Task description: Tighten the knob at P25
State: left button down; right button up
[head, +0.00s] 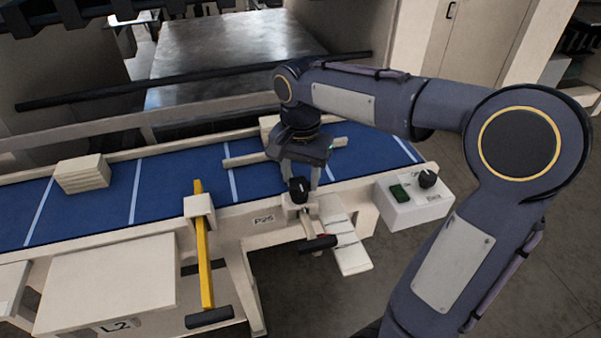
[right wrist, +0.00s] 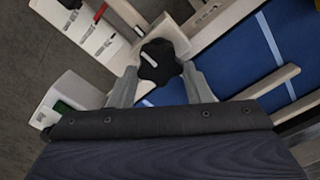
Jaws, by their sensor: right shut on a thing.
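The black lobed knob (head: 299,189) sits on a cream clamp block beside the P25 label (head: 264,219), at the conveyor's front rail. It also shows in the right wrist view (right wrist: 158,60), with a white mark line on its face. My right gripper (head: 301,180) reaches down over it from above. In the right wrist view its two grey fingers (right wrist: 159,73) stand on either side of the knob and are shut on it. My fingers hide part of the knob's sides. My left gripper is not in view.
The blue belt (head: 180,180) with white stripes runs behind the rail. A stack of cream boards (head: 82,174) lies on it at left. A yellow bar (head: 204,260) stands in another clamp. A control box (head: 412,202) with a green button and black dial stands right of P25.

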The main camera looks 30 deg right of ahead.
aim_at(301, 181)
jog(key=shift+w+r, duration=0.1)
jog(key=shift+r, duration=0.15)
jog(key=o, duration=1)
jog(key=shift+f, duration=0.15)
notch_tip(301, 181, up, 8)
jog(key=shift+f, duration=0.1)
